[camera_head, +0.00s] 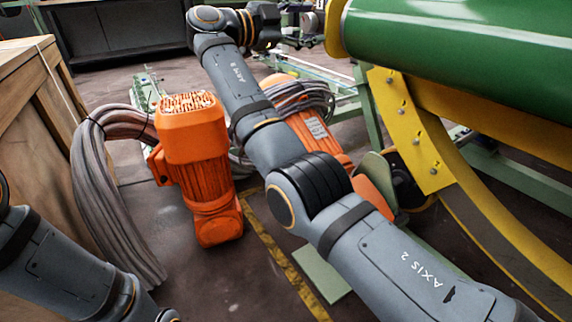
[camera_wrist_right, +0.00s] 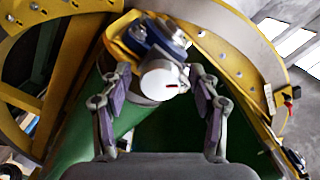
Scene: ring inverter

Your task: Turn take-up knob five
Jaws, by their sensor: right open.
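A white round knob (camera_wrist_right: 163,80) with a short red mark on its face shows in the right wrist view. It sits on a blue and yellow mount (camera_wrist_right: 143,38). No number is readable on it, so I cannot tell if it is knob five. My right gripper (camera_wrist_right: 161,82) is open, with one finger on each side of the knob in the picture. I cannot tell whether the fingers touch it. In the head view my right gripper (camera_head: 307,27) is small, near the top, beside the yellow rim of the green drum. My left gripper is out of view; only its arm shows.
The green drum (camera_head: 465,35) and curved yellow frame (camera_head: 420,135) fill the right side. Orange motors (camera_head: 197,135) and grey cable bundles (camera_head: 100,195) stand below my right arm. A wooden crate (camera_head: 35,110) is at left. Some dark floor is clear beyond them.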

